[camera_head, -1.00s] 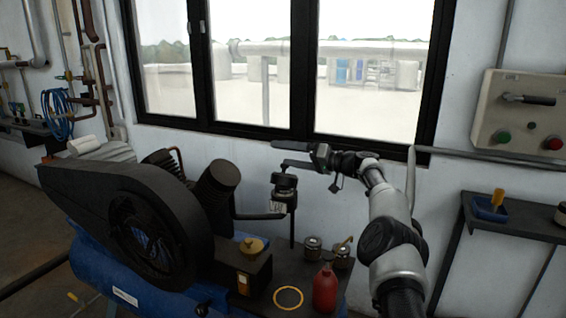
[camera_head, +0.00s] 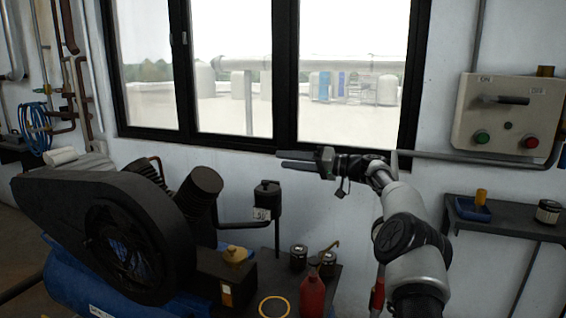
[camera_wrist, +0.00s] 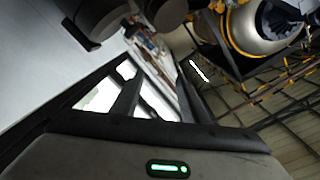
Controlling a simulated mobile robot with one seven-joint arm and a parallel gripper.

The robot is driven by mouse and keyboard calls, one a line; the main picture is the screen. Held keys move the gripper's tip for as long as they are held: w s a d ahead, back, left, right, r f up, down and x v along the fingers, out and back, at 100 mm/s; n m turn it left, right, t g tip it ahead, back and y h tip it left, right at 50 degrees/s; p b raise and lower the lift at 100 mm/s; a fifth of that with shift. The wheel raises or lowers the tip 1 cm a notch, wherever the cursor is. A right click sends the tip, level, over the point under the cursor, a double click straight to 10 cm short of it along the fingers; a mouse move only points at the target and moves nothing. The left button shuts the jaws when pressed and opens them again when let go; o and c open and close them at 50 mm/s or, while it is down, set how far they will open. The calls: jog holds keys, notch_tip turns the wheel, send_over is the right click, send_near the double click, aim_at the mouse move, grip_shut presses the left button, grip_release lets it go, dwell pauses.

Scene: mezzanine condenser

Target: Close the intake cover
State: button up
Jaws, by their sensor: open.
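A dark canister (camera_head: 267,203) with a white label stands on a pipe beside the compressor in the head view. Its dark top (camera_head: 267,187) appears to sit flat on the body. I cannot tell for sure whether this top is the intake cover. My gripper (camera_head: 288,159) is open and empty, above and slightly right of the canister, with its fingers pointing left and apart from it. In the wrist view my gripper (camera_wrist: 156,72) shows two separated fingers with nothing between them. Dark rounded parts (camera_wrist: 95,20) at the top of that view are cut off and unclear.
The black-housed compressor (camera_head: 95,235) fills the lower left. A red bottle (camera_head: 312,297), small jars (camera_head: 298,257) and a yellow ring (camera_head: 274,307) are below the canister. A control box (camera_head: 510,115) and a shelf (camera_head: 500,226) are at the right. The window (camera_head: 235,80) is behind.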

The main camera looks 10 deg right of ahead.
jog(key=shift+s+d, duration=0.15)
jog(key=shift+d, duration=0.1)
dwell(0.3)
jog(key=s+a+r+n+g+h, duration=0.1)
jog(key=s+a+g, duration=0.15)
jog(key=a, duration=0.45)
jog(key=s+a+r+n+g+h, duration=0.1)
jog(key=s+a+g+h, duration=0.15)
jog(key=a, duration=0.35)
jog(key=s+a+h, duration=0.4)
jog(key=s+a, duration=0.2)
jog(key=s, duration=0.6)
jog(key=s+d+f+m+h, duration=0.1)
jog(key=s+d+f+h, duration=0.2)
jog(key=s, duration=0.9)
jog(key=s+d+f+m+h, duration=0.25)
jog(key=s+d, duration=0.25)
jog(key=s, duration=0.7)
jog(key=s+d+f+h, duration=0.2)
jog(key=s+d+f, duration=0.15)
jog(key=s, duration=0.85)
notch_tip(320, 180, up, 27)
jog(key=p, duration=2.7)
jog(key=shift+w+t+p, duration=0.3)
jog(key=shift+w, duration=0.05)
